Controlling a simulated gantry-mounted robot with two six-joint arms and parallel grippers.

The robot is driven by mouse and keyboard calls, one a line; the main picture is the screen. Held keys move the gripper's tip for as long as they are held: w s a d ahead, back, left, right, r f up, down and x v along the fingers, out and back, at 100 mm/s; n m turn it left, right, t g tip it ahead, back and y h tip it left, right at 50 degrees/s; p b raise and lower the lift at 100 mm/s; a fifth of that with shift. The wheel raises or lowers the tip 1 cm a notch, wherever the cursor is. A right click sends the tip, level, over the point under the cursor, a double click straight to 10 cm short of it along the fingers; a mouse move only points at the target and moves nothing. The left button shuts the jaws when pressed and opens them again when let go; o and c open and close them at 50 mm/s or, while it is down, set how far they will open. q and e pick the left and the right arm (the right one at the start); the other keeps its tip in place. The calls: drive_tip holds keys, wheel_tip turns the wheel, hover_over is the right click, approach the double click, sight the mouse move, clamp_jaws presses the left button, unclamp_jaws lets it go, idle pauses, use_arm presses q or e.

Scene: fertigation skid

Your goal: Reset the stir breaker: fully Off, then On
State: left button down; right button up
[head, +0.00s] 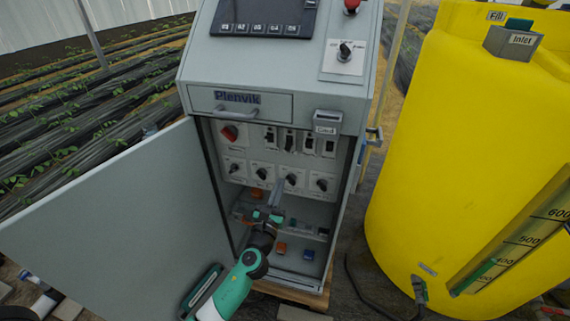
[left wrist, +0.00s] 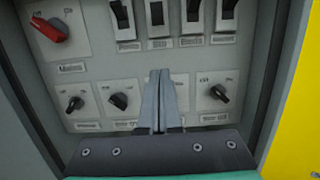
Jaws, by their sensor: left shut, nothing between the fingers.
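A row of breaker toggles (head: 289,140) sits in the upper part of the open cabinet's panel. The same row shows along the top edge of the left wrist view (left wrist: 157,14), partly cut off. My left gripper (head: 278,184) is shut and empty in front of the panel. In the left wrist view its fingertips (left wrist: 160,72) stand below the toggle row and hide part of the rotary-switch row. My right gripper is out of view.
A red main switch (head: 230,132) is at the panel's upper left. Several black rotary knobs (head: 262,173) line up below the toggles. The grey door (head: 110,225) stands open to the left. A yellow tank (head: 450,150) stands to the right.

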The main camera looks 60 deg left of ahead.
sight(290, 153)
use_arm(q)
drive_tip(key=b+x, duration=0.3)
drive_tip(key=x, duration=0.6)
drive_tip(key=shift+f, duration=0.15)
drive_tip(key=shift+w+a+r, duration=0.3)
drive_tip(key=shift+a+r, duration=0.05)
drive_tip(key=shift+r, duration=0.35)
drive_tip(key=r+p, duration=0.1)
drive_tip(key=s+d+r+p, duration=0.1)
drive_tip(key=p, duration=0.1)
drive_tip(key=shift+s+d+r, duration=0.15)
drive_tip(key=shift+d+r, duration=0.15)
drive_tip(key=shift+r, duration=0.1)
